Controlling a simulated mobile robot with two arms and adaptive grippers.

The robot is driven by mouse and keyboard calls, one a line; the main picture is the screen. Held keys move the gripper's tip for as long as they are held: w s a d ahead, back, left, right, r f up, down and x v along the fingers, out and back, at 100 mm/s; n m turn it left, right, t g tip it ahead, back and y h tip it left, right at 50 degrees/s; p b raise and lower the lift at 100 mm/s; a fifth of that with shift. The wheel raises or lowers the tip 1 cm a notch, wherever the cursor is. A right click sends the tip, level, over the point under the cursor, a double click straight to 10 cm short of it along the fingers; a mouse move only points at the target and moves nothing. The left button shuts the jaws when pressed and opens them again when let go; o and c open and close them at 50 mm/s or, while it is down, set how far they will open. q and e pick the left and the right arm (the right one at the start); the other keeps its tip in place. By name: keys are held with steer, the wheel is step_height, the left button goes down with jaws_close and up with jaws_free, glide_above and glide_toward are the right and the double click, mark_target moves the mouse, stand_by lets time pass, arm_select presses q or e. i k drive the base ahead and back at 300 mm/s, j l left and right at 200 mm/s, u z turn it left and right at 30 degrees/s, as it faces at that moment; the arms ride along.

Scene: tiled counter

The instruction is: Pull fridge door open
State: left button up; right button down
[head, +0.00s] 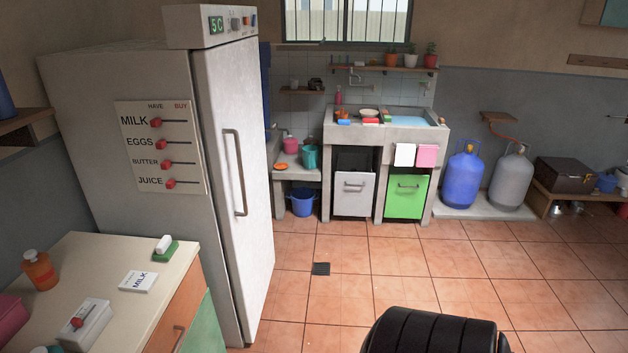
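The tall pale fridge (130,225) stands at the left with a control panel on top that reads 5C. Its door (243,130) faces right and appears shut against the body. The door has a long vertical grey handle (239,172) near its left edge. A list board with red sliders (160,147) is on the fridge's side. Neither my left gripper nor my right gripper is in view, and nothing touches the handle.
A counter (85,255) with bottle and boxes stands at the lower left, close to the fridge. A black padded object (435,332) is at the bottom edge. The tiled floor (400,270) right of the fridge is mostly clear. A sink unit (430,133) and gas cylinders (462,178) stand at the back.

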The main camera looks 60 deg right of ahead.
mark_target(226, 76)
steer(key=z, duration=1.6)
steer(key=i+l, duration=0.25)
steer(key=i+l+u, duration=0.75)
steer(key=l, duration=0.3)
